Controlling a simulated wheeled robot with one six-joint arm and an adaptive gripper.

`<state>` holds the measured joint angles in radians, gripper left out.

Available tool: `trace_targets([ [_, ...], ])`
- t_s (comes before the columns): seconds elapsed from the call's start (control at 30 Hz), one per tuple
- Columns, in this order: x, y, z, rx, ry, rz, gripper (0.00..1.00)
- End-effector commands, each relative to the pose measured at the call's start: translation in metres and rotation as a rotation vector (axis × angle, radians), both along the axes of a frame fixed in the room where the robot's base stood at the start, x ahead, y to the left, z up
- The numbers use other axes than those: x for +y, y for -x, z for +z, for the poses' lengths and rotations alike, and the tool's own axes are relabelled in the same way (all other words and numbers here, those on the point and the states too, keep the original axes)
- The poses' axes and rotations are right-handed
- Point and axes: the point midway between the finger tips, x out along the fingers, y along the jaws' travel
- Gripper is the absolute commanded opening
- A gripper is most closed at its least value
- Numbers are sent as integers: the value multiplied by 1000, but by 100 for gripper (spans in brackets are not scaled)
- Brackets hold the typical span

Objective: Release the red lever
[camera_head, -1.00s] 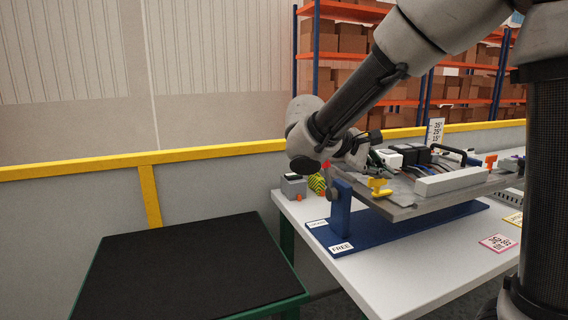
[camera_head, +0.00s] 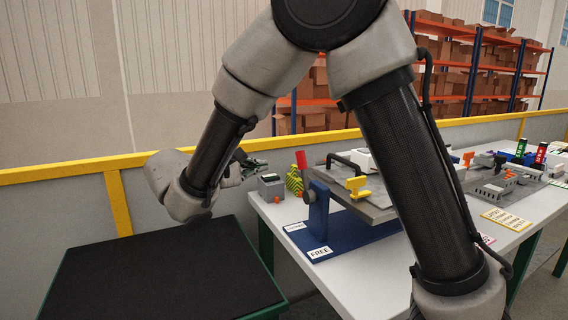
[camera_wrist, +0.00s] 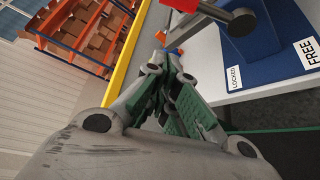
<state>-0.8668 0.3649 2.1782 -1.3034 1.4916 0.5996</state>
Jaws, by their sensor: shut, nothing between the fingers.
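The red lever (camera_head: 301,160) stands nearly upright, tipped slightly left, on a pivot at the top of a blue post (camera_head: 318,208). In the wrist view the red handle (camera_wrist: 181,4) shows at the top edge, partly cut off. The blue base carries a LOCKED label (camera_head: 294,227) on its left and a FREE label (camera_head: 320,252) in front. My gripper (camera_head: 262,166) is left of the lever, apart from it. In the wrist view its fingers (camera_wrist: 172,62) are together with nothing between them.
A grey box with a button (camera_head: 271,187) and a yellow-green striped object (camera_head: 294,181) stand near the lever. A tilted grey plate (camera_head: 375,211) holds a yellow clamp (camera_head: 358,186). A black-topped table (camera_head: 165,275) at left is clear. A yellow rail (camera_head: 60,173) runs behind.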

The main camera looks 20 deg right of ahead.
Motion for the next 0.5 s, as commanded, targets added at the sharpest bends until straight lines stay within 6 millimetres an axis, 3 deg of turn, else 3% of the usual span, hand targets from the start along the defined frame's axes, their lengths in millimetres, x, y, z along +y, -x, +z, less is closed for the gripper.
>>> trace_targets([
  [0.23, -15, -11, -4, 2, 1, -3, 0],
  [0.5, -58, -45, -16, 2, 1, -6, 0],
])
